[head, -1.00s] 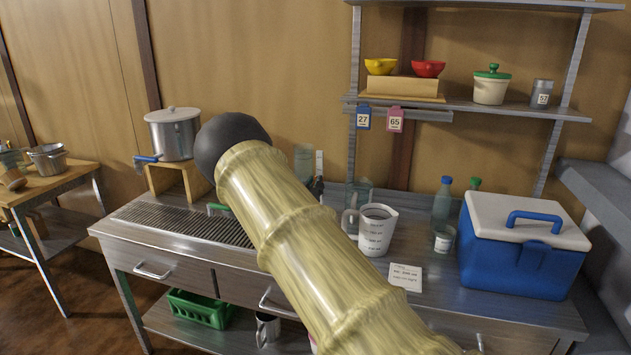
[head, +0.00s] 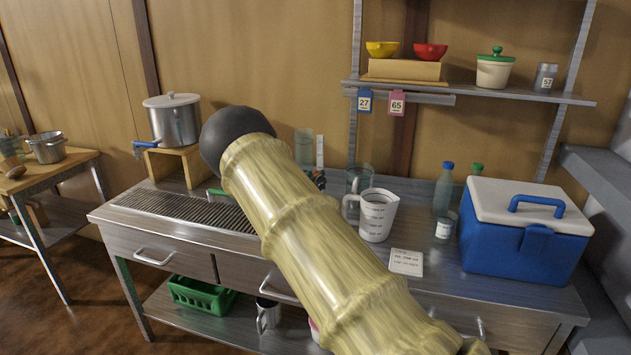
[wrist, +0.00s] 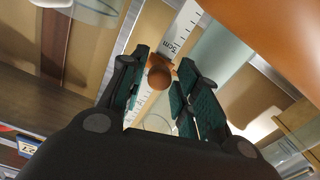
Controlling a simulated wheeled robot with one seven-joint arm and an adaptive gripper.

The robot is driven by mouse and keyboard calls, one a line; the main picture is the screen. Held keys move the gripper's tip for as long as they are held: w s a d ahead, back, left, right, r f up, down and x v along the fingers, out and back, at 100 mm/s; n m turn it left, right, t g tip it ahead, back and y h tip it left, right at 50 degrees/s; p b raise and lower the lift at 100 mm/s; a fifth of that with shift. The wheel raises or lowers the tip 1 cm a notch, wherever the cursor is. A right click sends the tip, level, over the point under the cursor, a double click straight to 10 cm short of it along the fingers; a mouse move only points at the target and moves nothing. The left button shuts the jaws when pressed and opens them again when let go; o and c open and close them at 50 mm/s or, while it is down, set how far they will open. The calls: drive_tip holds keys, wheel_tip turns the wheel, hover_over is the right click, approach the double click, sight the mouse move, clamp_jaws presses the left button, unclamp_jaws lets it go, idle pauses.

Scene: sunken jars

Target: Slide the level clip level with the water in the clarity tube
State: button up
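The clarity tube (head: 304,147) is a clear upright cylinder at the back of the counter in the head view, with a white scale strip (head: 320,152) beside it. In the wrist view the scale (wrist: 185,28) runs up between my fingers, and pale clear material (wrist: 222,55) beside it looks like the tube. A round orange-brown knob (wrist: 159,77), seemingly on the level clip, sits between my fingers in front of the scale. My gripper (wrist: 163,68) is open around the knob, with gaps showing beside it. My arm hides most of the gripper in the head view. I cannot make out the water line.
A measuring jug (head: 377,215) and a clear jar (head: 357,184) stand right of the tube. A card (head: 406,262), bottles (head: 443,190) and a blue cooler (head: 525,235) are farther right. A drain grate (head: 180,208) and a pot (head: 173,122) are left. A shelf (head: 470,92) hangs above.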

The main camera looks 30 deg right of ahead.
drive_tip(key=v, duration=1.2)
